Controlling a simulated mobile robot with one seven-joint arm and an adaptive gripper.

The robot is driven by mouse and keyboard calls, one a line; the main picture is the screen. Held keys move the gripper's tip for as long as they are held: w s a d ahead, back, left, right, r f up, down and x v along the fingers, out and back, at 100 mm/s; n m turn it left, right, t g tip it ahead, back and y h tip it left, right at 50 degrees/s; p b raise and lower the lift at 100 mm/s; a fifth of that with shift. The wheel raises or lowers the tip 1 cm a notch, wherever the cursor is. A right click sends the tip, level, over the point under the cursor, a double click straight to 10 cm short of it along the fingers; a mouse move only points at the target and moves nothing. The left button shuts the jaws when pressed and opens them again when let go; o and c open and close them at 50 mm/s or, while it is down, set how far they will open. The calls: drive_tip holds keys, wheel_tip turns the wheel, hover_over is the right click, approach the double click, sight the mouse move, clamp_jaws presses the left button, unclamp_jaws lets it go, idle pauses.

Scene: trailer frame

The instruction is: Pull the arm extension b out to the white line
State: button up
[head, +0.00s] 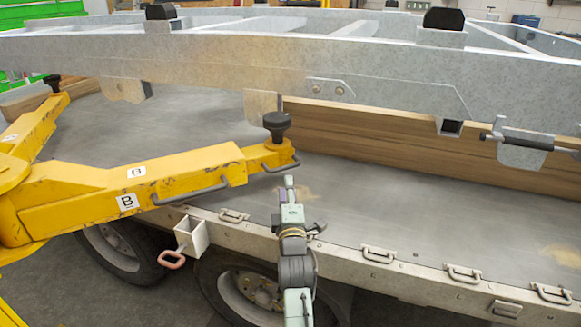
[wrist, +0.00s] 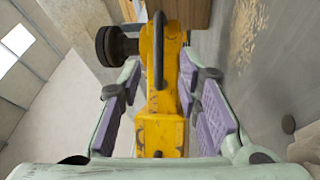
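The yellow arm extension b (head: 262,157) sticks out of a larger yellow arm (head: 90,195) marked with B labels. Its outer end carries a round black pad (head: 277,125) and a dark bar handle (head: 283,165). My gripper (head: 288,183) is just in front of that end, by the handle. In the wrist view, my gripper (wrist: 160,75) is open, with purple-padded fingers to both sides of the yellow extension (wrist: 170,110). The handle (wrist: 158,50) shows ahead between the fingertips, not clasped. I cannot make out a white line on the extension.
A grey metal trailer frame (head: 240,62) spans above the extension, with brackets hanging down. A flat grey bed (head: 400,205) lies below, with tie-down handles (head: 378,254) along its front edge. Wooden beams (head: 400,145) lie behind. Another yellow arm (head: 38,128) stands at left.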

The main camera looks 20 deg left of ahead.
sight(287, 168)
drive_tip(key=p+x, duration=0.1)
drive_tip(key=x, duration=0.8)
drive_tip(key=shift+r+p, duration=0.1)
drive_tip(key=shift+p, duration=0.25)
drive_tip(key=shift+c, duration=0.2)
clamp_jaws()
